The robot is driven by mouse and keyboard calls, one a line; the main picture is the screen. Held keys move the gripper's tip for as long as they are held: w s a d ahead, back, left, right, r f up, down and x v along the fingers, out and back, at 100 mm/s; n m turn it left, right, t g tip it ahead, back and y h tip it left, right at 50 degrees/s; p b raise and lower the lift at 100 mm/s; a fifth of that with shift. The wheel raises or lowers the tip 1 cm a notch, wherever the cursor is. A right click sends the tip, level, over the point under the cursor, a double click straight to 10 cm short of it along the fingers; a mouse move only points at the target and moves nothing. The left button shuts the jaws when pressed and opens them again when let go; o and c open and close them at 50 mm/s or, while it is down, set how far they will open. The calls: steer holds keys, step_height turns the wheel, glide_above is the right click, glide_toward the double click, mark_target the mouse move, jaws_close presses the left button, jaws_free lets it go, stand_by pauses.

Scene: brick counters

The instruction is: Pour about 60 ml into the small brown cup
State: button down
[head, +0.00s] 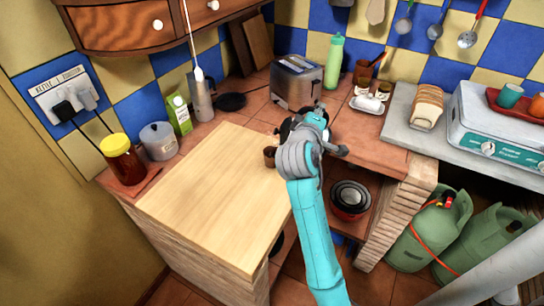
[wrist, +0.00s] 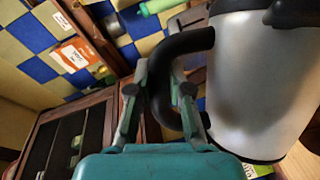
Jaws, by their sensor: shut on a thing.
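My gripper (head: 308,135) is over the right edge of the wooden board in the head view. In the wrist view its fingers (wrist: 163,90) are shut on the black handle (wrist: 183,42) of a silver kettle (wrist: 255,80). In the head view the gripper hides most of the kettle; only a dark part (head: 286,130) shows. The small brown cup (head: 269,157) is at the board's right edge, just left of my gripper and partly covered. I cannot see inside the cup, nor tell how far the kettle is tilted. No liquid stream is visible.
The wooden board (head: 205,200) is otherwise clear. Behind are a toaster (head: 297,82), a green bottle (head: 334,62) and a white tray (head: 368,104). A stove (head: 490,125) stands right.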

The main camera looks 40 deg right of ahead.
steer(key=s+d+f+m, duration=0.1)
steer(key=s+d+f+m+y, duration=0.1)
steer(key=f, duration=0.1)
steer(key=shift+d+m, duration=0.3)
steer(key=shift+s+d+f+m+y, duration=0.4)
steer(key=shift+d+f+m+y, duration=0.2)
steer(key=shift+f+m+y, duration=0.15)
steer(key=s+d+f+m+t+y+b, duration=0.2)
steer(key=s+d+f+m+y, duration=0.1)
steer(key=f, duration=0.4)
steer(key=shift+s+d+m+b, duration=0.35)
steer(key=shift+s+d+m, duration=0.2)
steer(key=shift+d+m, duration=0.75)
